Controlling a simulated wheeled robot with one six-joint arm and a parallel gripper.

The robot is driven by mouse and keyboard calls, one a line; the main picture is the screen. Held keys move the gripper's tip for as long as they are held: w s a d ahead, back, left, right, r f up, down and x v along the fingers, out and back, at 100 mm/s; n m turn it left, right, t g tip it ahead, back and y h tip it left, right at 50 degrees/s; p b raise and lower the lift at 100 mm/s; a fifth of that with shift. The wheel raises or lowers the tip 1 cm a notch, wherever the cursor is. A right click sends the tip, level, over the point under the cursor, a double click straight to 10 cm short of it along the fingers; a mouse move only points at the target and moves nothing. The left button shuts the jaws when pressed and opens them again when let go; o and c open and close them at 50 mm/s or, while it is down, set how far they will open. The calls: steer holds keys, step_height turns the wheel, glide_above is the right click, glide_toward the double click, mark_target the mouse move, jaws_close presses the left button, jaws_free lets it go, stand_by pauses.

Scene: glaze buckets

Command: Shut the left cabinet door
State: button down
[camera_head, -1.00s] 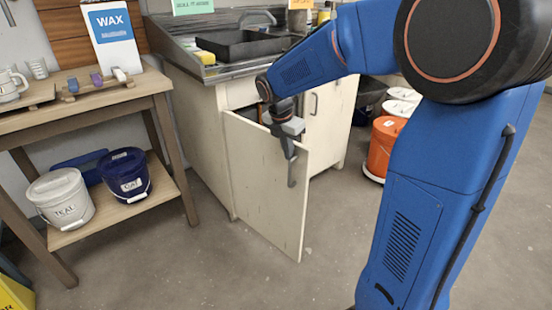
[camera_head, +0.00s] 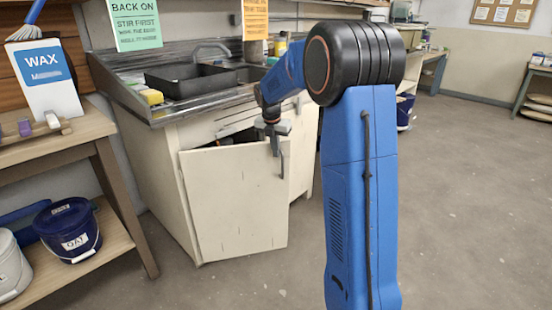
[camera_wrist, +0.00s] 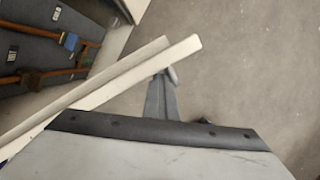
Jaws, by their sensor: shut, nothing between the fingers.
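The left cabinet door (camera_head: 235,200) is a pale panel under the sink, standing ajar, with a dark gap along its top. Its hinge side is at the left and its free edge at the right.
The pale cabinet (camera_head: 150,165) carries a metal sink with a black tray (camera_head: 190,80). Copper-coloured pipes (camera_wrist: 60,75) show inside it. A wooden shelf table (camera_head: 110,165) with a blue bucket (camera_head: 68,230) stands at left. The floor at right (camera_head: 470,190) is clear.

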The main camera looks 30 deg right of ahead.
steer(key=w+d, duration=0.3)
steer(key=w, duration=1.3)
steer(key=shift+w, duration=0.3)
steer(key=shift+r, duration=0.1)
steer(key=shift+s, duration=0.15)
